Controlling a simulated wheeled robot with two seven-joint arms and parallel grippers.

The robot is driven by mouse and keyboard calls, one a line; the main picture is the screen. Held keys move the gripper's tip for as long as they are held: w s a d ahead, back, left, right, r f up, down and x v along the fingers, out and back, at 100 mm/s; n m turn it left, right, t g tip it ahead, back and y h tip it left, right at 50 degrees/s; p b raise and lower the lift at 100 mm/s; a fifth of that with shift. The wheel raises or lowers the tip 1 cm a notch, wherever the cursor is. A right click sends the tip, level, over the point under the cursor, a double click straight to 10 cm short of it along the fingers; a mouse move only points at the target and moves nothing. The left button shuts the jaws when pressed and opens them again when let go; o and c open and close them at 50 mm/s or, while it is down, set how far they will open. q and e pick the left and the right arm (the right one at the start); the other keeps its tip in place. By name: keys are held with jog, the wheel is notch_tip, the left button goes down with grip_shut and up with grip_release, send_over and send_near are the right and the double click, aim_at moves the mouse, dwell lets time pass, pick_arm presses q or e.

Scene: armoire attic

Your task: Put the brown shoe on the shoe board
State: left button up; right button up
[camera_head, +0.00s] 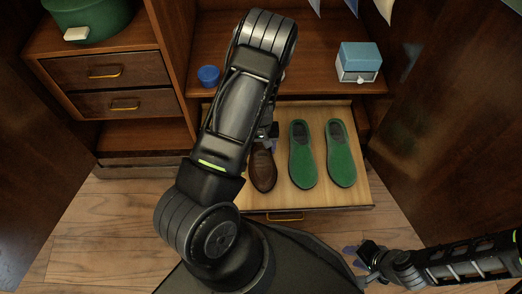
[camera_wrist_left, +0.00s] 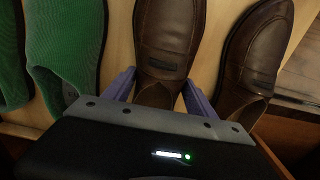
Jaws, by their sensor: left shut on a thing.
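The brown shoe (camera_head: 263,172) is at the shoe board (camera_head: 357,196), beside two green shoes (camera_head: 302,158) (camera_head: 340,158). It appears to rest on the board; I cannot tell whether it is slightly raised. My left gripper (camera_head: 268,138) is shut on its heel end, and in the left wrist view the fingers (camera_wrist_left: 159,92) sit on either side of the brown shoe (camera_wrist_left: 168,35). A second brown shoe (camera_wrist_left: 255,55) lies next to it in the left wrist view, hidden behind my left arm in the head view. My right gripper (camera_head: 354,264) is open and empty at lower right.
A blue cup (camera_head: 208,75) and a blue and white box (camera_head: 358,64) stand on the shelf behind the board. A green pot (camera_head: 92,18) sits on the drawer unit at left. Dark doors flank both sides; wooden floor (camera_head: 105,225) is clear in front.

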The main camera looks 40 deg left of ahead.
pick_arm(q)
jog(key=shift+f, duration=0.65)
jog(key=o, duration=1.8)
notch_tip(320, 180, up, 12)
jog(key=p, duration=0.4)
jog(key=shift+p, duration=0.4)
